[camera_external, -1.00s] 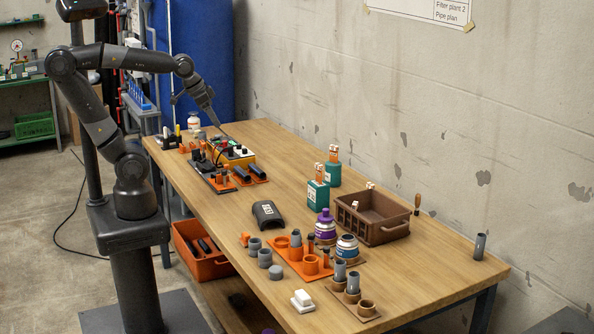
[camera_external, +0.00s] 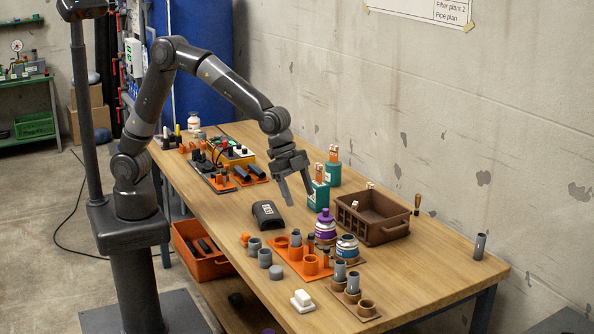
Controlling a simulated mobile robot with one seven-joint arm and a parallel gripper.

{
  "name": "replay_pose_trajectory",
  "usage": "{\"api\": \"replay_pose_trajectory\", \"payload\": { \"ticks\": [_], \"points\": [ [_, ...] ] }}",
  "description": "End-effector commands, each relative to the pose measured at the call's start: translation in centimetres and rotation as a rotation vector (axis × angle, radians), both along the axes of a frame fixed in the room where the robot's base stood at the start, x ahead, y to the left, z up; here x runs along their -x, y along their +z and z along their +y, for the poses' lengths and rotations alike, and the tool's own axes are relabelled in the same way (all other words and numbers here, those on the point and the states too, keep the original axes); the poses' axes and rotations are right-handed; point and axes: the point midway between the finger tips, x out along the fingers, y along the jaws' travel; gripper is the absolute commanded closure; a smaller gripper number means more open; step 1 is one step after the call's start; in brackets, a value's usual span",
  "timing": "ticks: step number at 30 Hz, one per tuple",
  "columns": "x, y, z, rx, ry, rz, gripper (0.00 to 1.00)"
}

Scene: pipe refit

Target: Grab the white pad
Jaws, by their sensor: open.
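The white pad (camera_external: 302,298) lies near the front edge of the table, on a slightly wider light base. It is a small pale block with its top in clear view. My gripper (camera_external: 297,201) is open and empty. It hangs fingers down above the middle of the table, well behind the pad and apart from it, over the area between the black curved piece (camera_external: 267,214) and the teal bottles (camera_external: 318,194).
Grey pipe rings (camera_external: 264,257) stand left of an orange rack (camera_external: 297,262) behind the pad. A brown rack with grey pipes (camera_external: 355,295) is to its right. Purple and white bottles (camera_external: 325,228) and a brown crate (camera_external: 372,218) stand farther back.

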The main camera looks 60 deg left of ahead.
Motion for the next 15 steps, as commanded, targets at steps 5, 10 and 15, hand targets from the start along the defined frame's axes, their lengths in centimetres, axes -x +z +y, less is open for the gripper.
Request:
{"api": "replay_pose_trajectory", "payload": {
  "ticks": [5, 10, 15],
  "points": [
    [4.3, -5.2, -8.5, 0.012, -0.168, 0.037, 0.34],
    [7.9, -8.8, -13.5, 0.024, -0.274, 0.060, 0.34],
    [9.6, -10.5, -15.6, 0.031, -0.319, 0.069, 0.34]
  ]
}}
